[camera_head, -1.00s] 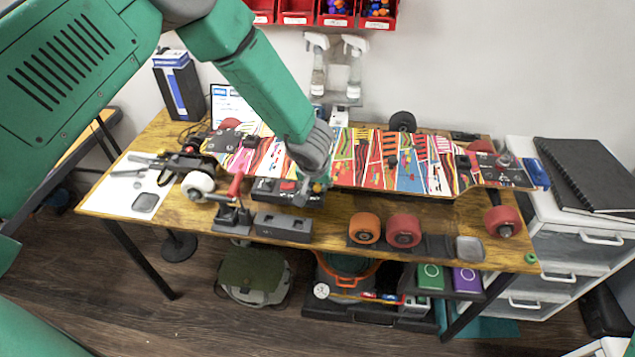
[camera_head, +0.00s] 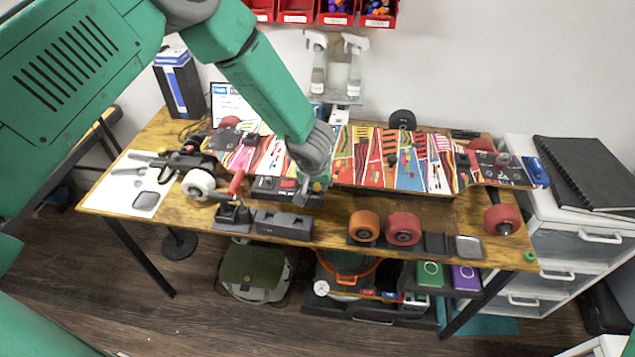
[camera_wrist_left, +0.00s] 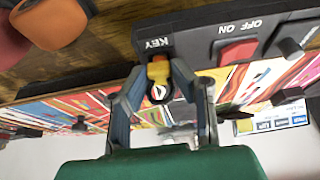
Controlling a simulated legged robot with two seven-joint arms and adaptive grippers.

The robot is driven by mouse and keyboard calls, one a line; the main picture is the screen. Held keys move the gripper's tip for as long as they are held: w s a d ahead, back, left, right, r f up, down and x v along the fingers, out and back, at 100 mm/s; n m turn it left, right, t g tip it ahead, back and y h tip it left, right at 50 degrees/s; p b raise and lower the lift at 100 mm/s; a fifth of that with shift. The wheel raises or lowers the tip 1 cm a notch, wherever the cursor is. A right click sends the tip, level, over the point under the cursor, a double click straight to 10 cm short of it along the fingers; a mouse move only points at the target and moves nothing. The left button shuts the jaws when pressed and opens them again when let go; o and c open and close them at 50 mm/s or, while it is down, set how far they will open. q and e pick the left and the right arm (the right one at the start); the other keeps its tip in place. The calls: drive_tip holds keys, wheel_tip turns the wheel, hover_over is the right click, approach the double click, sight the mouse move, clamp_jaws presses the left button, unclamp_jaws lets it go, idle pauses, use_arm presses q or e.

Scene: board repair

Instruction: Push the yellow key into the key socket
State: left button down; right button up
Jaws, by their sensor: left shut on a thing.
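The yellow key (camera_wrist_left: 158,72) is between the fingertips of my left gripper (camera_wrist_left: 162,80), which is shut on it. In the wrist view the key points at the dark control box (camera_wrist_left: 205,42), right by the label KEY. The key socket itself is hidden behind the key, so I cannot tell how deep the key sits. In the head view my left gripper (camera_head: 308,186) is at the right end of the control box (camera_head: 268,187), and a little yellow of the key (camera_head: 318,187) shows. My right gripper is not in view.
The box has a red ON/OFF switch (camera_wrist_left: 238,52) and a dark knob (camera_wrist_left: 290,47) beside the key. A colourful skateboard deck (camera_head: 375,160) lies right behind the gripper. A dark block (camera_head: 284,224) and orange and red wheels (camera_head: 403,229) are in front.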

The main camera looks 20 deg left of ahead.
use_arm(q)
drive_tip(key=shift+f, duration=0.35)
idle(0.3)
drive_tip(key=c, duration=1)
unclamp_jaws()
drive_tip(key=shift+r, duration=0.1)
drive_tip(key=shift+r+p, duration=1.35)
drive_tip(key=shift+p, duration=0.55)
drive_tip(key=shift+r, duration=0.1)
drive_tip(key=shift+r, duration=0.1)
